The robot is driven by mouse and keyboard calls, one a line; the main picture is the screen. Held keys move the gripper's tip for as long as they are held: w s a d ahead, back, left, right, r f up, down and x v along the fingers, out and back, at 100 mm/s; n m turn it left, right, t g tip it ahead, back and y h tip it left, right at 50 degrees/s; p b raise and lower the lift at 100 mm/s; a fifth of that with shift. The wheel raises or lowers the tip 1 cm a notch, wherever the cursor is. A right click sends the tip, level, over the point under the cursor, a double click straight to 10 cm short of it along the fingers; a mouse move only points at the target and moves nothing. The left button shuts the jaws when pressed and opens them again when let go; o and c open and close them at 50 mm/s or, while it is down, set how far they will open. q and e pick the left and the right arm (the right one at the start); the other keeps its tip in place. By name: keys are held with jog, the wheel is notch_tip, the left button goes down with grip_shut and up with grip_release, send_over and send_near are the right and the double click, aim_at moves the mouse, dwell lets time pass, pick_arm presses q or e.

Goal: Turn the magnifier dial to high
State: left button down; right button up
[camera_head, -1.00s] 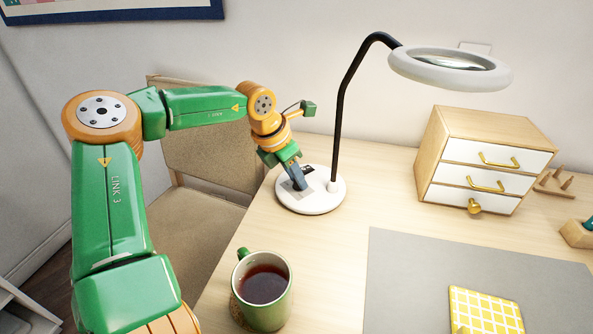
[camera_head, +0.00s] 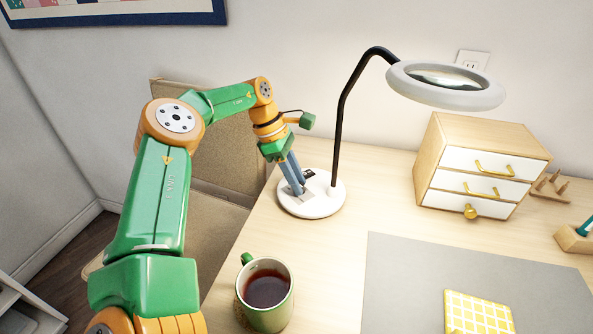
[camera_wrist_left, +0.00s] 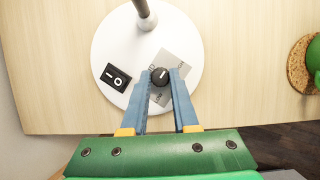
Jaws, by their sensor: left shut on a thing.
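The magnifier lamp has a round white base (camera_head: 322,206), a black stem and a ring-shaped head (camera_head: 445,86). In the left wrist view, the small black magnifier dial (camera_wrist_left: 159,77) sits on a grey label plate (camera_wrist_left: 178,62) on the base. Its white mark points up and slightly right. My left gripper (camera_wrist_left: 160,76) reaches down over the base and is shut on the dial, one blue finger on each side. In the head view its fingers (camera_head: 299,189) largely hide the dial. My right gripper is not in view.
A black rocker switch (camera_wrist_left: 116,78) is beside the dial. A green mug of dark tea (camera_head: 266,292) stands at the desk's near left. A small drawer cabinet (camera_head: 477,170) is at the right, behind a grey mat (camera_head: 420,270) with a yellow checked cloth (camera_head: 478,312).

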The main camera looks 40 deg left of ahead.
pick_arm(q)
jog(key=shift+m+g, duration=0.4)
jog(key=shift+m, duration=0.5)
jog(key=shift+p, duration=0.3)
jog(key=c, duration=0.7)
grip_release()
